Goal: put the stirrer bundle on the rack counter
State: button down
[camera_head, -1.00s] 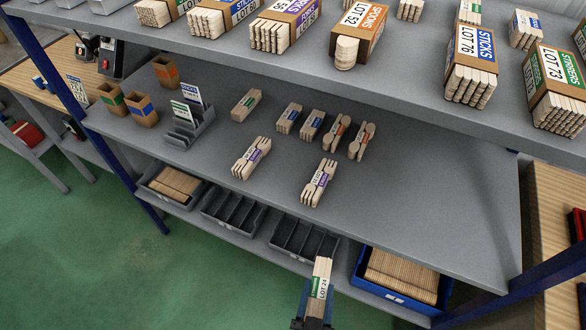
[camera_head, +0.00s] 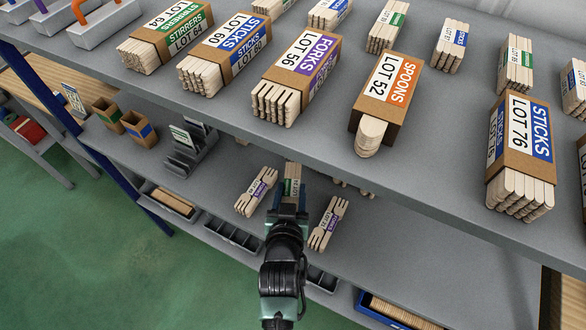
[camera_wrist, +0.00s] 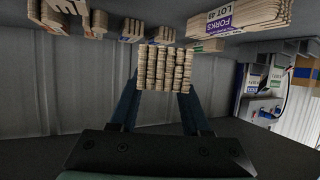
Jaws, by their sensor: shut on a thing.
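My gripper (camera_head: 289,207) is shut on the stirrer bundle (camera_head: 292,178), pale wooden sticks with a green-and-white label. Its stick ends (camera_wrist: 164,68) face the wrist camera between my two fingers. The bundle is over the rack counter (camera_head: 405,245), the grey middle shelf, between two fork bundles. One fork bundle (camera_head: 256,192) is on the left and the other (camera_head: 328,223) on the right. I cannot tell whether the held bundle touches the counter.
The upper shelf (camera_head: 330,150) carries boxed bundles, including a spoons box (camera_head: 386,100), and hides the back of the counter. A grey holder (camera_head: 188,145) and cardboard boxes (camera_head: 138,128) stand at the counter's left. The counter's right side looks clear.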

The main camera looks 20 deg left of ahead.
jog(key=shift+s+f+b, duration=0.1)
jog(key=shift+f+b, duration=0.75)
jog(key=shift+f, duration=0.05)
notch_tip(320, 180, down, 5)
jog(key=b, duration=0.4)
jog(key=shift+r, duration=0.1)
jog(key=shift+f+b, duration=0.6)
jog(key=shift+b, duration=0.1)
jog(key=shift+c, duration=1.4)
grip_release()
jog(key=v, duration=1.3)
jog(key=shift+b, duration=0.4)
